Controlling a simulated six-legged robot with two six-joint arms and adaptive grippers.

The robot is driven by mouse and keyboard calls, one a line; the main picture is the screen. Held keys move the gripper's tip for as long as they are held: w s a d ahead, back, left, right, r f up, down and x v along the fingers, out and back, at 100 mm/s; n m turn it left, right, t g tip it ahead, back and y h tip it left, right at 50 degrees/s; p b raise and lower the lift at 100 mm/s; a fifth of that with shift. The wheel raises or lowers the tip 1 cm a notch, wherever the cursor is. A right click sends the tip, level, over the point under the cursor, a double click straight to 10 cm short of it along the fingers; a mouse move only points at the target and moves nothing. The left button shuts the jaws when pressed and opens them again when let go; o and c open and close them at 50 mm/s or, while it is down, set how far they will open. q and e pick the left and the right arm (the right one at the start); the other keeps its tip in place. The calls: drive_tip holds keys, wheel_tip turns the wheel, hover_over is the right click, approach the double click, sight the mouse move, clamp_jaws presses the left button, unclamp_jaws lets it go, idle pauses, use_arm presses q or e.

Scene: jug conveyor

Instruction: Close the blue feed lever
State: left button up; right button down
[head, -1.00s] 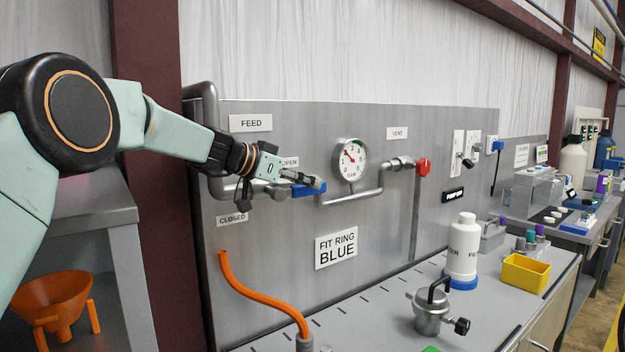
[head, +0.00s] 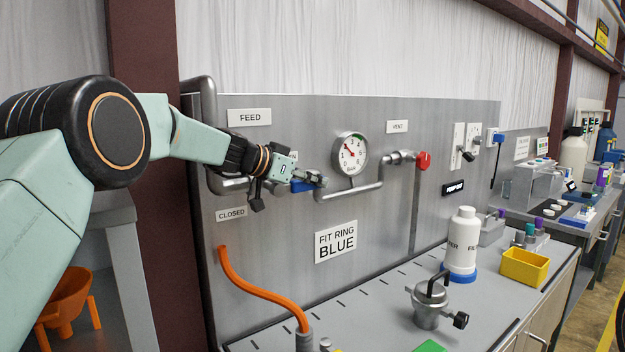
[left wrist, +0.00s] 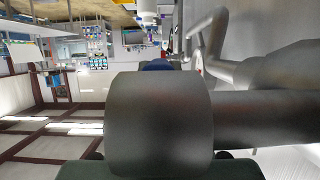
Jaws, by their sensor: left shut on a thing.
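The blue feed lever (head: 301,187) sits on the feed pipe at the left of the grey panel, pointing about along the pipe. My left gripper (head: 314,180) is shut on it and hides part of it. In the left wrist view a small patch of blue (left wrist: 157,65) shows behind a large dark cylinder. The FEED label (head: 249,117) is above, and the CLOSED label (head: 231,214) is below left. The OPEN label is mostly hidden behind my gripper. My right gripper is not in view.
A pressure gauge (head: 350,153) stands just right of the lever on the same pipe, with a red vent handle (head: 423,160) further right. An orange hose (head: 254,290) rises below.

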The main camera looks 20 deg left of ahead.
use_arm(q)
drive_tip(key=shift+r, duration=0.1)
clamp_jaws()
idle(0.3)
